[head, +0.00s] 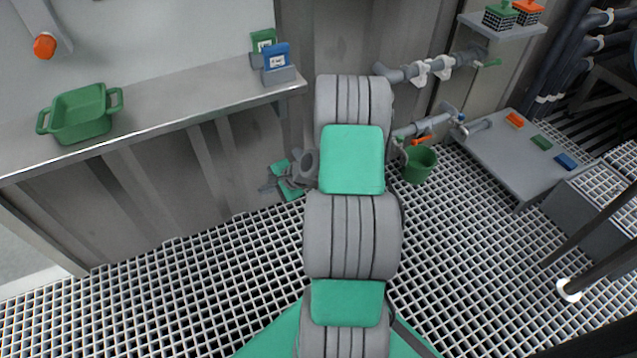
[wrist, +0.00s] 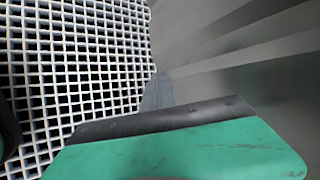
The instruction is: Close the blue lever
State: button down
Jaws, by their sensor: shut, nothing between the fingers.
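In the head view, a small blue part, seemingly the blue lever (head: 460,118), sits on the lower grey pipe right of my arm. It is too small to tell its angle. My gripper (head: 268,186) is left of my arm, low beside the metal wall under the counter, well away from the pipes. It is shut and empty. In the wrist view, my gripper (wrist: 157,92) points over the grating beside the wall, and no lever shows there.
An orange lever (head: 422,140) is on the lower pipe, above a green bucket (head: 419,164). A green lever (head: 488,63) is on the upper pipe. A grey table (head: 500,165) stands right. The counter (head: 160,108) overhangs my gripper's side. Grating floor between is open.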

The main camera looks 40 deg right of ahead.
jog(key=s+d+f+m+t+h+p, duration=0.1)
jog(key=s+d+f+m+t+h, duration=0.25)
jog(key=s+d+f+m, duration=0.55)
jog(key=s+d+f+m+t+h+p, duration=0.15)
jog(key=d+f+m+h, duration=0.35)
jog(key=d+m, duration=0.5)
jog(key=w+f+m+b, duration=0.25)
jog(key=w+b, duration=0.25)
jog(key=w, duration=0.3)
jog(key=r, duration=0.3)
jog(key=shift+w+d+r+n+t+y+p, duration=0.2)
jog(key=shift+w+r+n+t+y+p, duration=0.05)
jog(key=shift+r+t+y+p, duration=0.1)
